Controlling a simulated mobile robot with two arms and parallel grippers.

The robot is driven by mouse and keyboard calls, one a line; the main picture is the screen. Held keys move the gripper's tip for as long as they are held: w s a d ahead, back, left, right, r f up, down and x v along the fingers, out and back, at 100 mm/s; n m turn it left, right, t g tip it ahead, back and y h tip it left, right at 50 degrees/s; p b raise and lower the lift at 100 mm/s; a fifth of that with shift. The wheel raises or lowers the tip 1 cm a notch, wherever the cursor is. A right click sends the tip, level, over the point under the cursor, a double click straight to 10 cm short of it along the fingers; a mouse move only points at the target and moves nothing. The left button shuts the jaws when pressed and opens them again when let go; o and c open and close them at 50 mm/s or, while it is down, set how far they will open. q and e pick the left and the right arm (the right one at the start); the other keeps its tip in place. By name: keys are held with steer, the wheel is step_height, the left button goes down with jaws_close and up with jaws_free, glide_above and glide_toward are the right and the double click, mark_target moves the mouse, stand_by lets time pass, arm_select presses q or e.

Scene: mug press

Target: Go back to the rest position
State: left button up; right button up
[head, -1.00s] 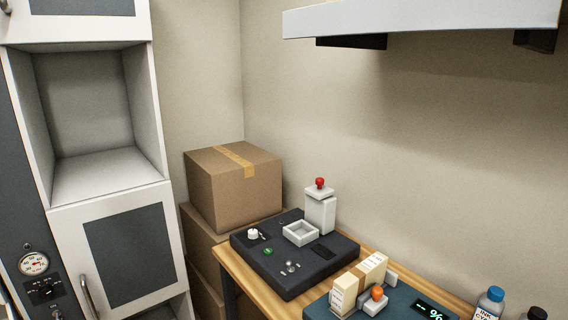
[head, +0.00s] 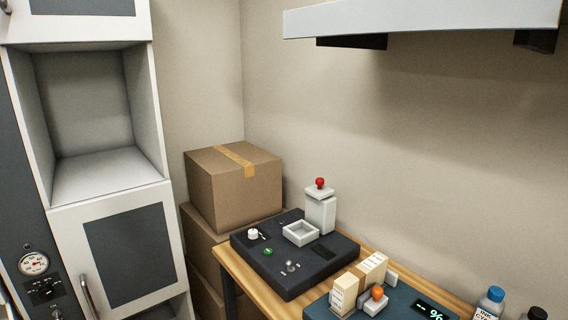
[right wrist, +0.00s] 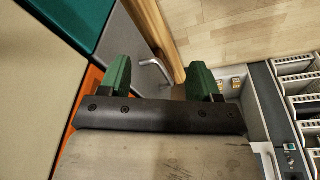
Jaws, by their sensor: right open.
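My right gripper (right wrist: 160,82) shows in the right wrist view with its two green fingers spread apart and nothing between them. Beyond the fingers are a metal handle and the wooden floor, well below. My left gripper is not in either view. Neither arm shows in the head view. In the head view a dark press unit (head: 300,268) with a white square tray (head: 300,233) and a red-knobbed white post (head: 320,212) stands on the wooden table (head: 236,276).
A teal device (head: 400,309) with a display sits at the table's front right, beside bottles (head: 490,303). Cardboard boxes (head: 232,188) are stacked behind the table's left. A white cabinet (head: 115,262) stands at left. A shelf (head: 425,18) overhangs the upper right.

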steer(key=s+d+f+g, duration=0.1)
steer(key=s+d+f, duration=0.2)
steer(key=s+f, duration=1.5)
step_height(320, 180, down, 4)
steer(key=shift+f+g, duration=0.2)
steer(key=shift+g, duration=0.1)
steer(key=shift+s+d, duration=0.1)
stand_by(0.3)
